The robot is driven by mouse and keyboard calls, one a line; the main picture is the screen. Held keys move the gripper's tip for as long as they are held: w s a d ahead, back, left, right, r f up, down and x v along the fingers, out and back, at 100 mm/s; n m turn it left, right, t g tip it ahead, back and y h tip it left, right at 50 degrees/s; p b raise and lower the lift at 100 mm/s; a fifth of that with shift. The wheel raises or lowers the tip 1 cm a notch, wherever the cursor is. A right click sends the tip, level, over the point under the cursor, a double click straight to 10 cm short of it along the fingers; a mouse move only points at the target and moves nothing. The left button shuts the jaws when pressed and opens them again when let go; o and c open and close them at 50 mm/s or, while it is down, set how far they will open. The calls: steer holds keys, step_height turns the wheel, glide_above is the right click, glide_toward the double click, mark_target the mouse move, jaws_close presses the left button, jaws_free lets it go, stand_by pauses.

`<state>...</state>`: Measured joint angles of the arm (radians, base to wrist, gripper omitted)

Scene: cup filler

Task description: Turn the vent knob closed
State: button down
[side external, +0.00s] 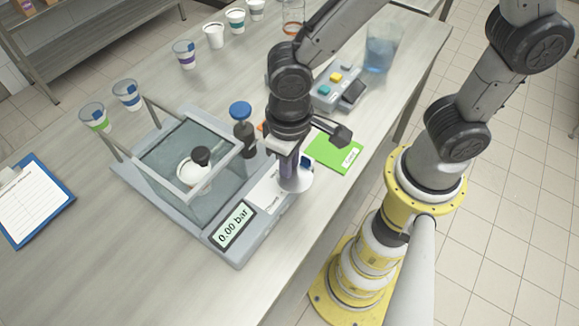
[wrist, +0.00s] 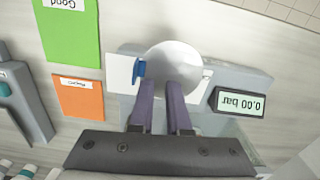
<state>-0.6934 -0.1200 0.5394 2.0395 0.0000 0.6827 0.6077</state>
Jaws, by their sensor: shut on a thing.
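The vent knob appears to be the white round piece (wrist: 172,58) at the front edge of the grey machine; it also shows in the side external view (side external: 300,180), partly covered by my fingers. My gripper (wrist: 167,84) points down at it with purple fingers, which also show in the side external view (side external: 289,176). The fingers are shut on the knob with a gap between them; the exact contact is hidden. A small blue piece (wrist: 140,70) sits beside the left finger in the wrist view. The machine's display (side external: 234,224) reads 0.00 bar.
A clear chamber (side external: 165,160) holding a white cup is left of my gripper. A blue-capped dark bottle-like part (side external: 242,125) stands close behind. A green card (side external: 325,155) and an orange card (wrist: 80,98) lie nearby. A button box (side external: 335,90) is farther back.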

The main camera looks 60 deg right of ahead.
steer(key=n, duration=0.8)
steer(key=shift+n, duration=0.3)
steer(key=n, duration=0.4)
steer(key=shift+n, duration=2.1)
steer(key=c, duration=0.9)
jaws_free()
steer(key=shift+r, duration=4.05)
